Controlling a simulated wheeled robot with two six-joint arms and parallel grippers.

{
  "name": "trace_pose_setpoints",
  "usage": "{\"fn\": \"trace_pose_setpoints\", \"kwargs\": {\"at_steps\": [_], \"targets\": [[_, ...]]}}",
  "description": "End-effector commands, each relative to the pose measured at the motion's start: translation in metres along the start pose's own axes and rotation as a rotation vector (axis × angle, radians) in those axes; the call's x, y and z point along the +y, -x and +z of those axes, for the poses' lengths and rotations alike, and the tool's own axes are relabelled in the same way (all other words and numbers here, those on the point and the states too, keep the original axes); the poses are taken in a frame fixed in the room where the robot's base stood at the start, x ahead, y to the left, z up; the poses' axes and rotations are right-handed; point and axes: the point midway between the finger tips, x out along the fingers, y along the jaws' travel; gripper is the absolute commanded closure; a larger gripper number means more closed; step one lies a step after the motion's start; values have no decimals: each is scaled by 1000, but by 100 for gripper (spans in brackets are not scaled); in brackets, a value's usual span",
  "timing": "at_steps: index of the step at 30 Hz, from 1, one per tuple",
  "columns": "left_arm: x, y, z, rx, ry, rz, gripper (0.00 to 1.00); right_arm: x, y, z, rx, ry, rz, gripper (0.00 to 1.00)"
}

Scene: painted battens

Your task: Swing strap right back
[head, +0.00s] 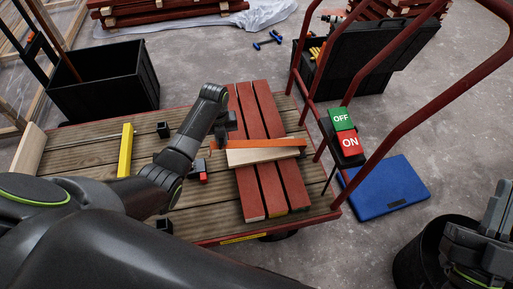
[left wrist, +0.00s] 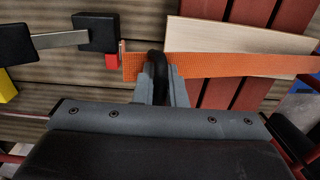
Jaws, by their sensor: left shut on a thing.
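An orange strap (head: 262,144) runs across three red battens (head: 262,120) on the plank-topped cart. A pale wooden board (head: 262,156) lies beside it across the battens. My left gripper (head: 219,142) is shut on the strap near its left end. In the left wrist view the gripper (left wrist: 160,80) has a dark loop between its fingers, in front of the strap (left wrist: 225,65), with the pale board (left wrist: 235,37) just beyond. My right gripper (head: 480,250) is at the lower right, over a black bucket; its fingers are not clear.
A clamp with a red part (head: 203,177) and a yellow bar (head: 126,150) are on the cart deck (head: 95,155). Red cart rails (head: 375,150) rise at the right, with a green and red OFF/ON sign (head: 342,119). A black crate (head: 105,85) stands behind; a blue case (head: 388,188) lies on the floor.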

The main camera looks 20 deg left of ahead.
Motion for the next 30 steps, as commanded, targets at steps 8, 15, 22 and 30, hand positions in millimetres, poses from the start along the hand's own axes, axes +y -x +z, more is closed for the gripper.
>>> {"fn": "trace_pose_setpoints", "kwargs": {"at_steps": [8,15,22,30], "targets": [[-14,15,-1,0,-4,-15,100,2,-10,-13,1,0,-1,100],[-20,25,-1,-1,-4,-16,100,3,-16,-22,1,0,-1,100],[-24,30,-2,1,-4,-15,100,4,-20,-27,1,0,-1,100],[-31,39,-2,2,-3,-14,100,5,-26,-34,1,0,-1,100]]}}
